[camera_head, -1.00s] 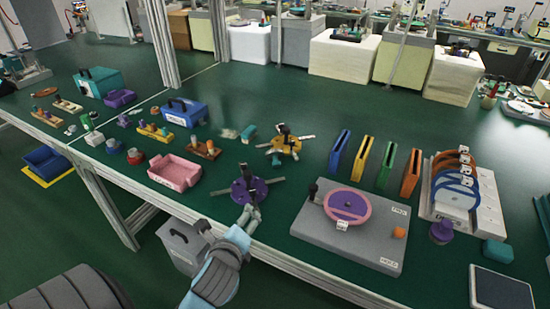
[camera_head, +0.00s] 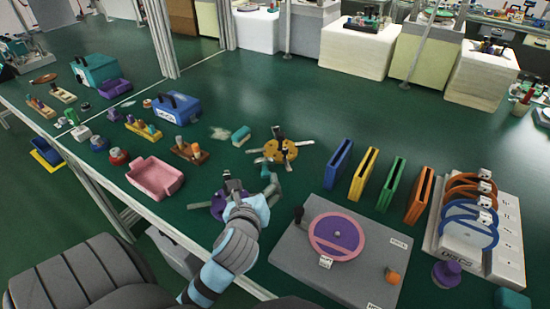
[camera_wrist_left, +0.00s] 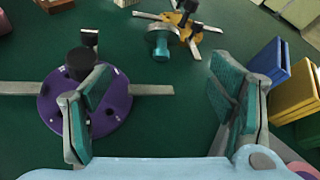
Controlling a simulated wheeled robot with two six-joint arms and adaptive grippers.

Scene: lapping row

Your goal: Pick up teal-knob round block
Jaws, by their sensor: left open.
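The teal-knob round block shows in the left wrist view (camera_wrist_left: 161,44) as a grey disc with a teal knob, ahead of my fingers and beside the yellow hub. In the head view it is small and partly hidden near my gripper (camera_head: 265,171). My left gripper (camera_head: 252,186) is open and empty over the table, by the purple hub. My right gripper is not in view.
The purple hub with grey bars (camera_wrist_left: 112,117) lies close to one finger. The yellow hub (camera_head: 281,151) lies beyond the block. Blue (camera_head: 338,164) and yellow (camera_head: 363,174) upright slotted holders stand to the right. A pink tray (camera_head: 155,179) is at left.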

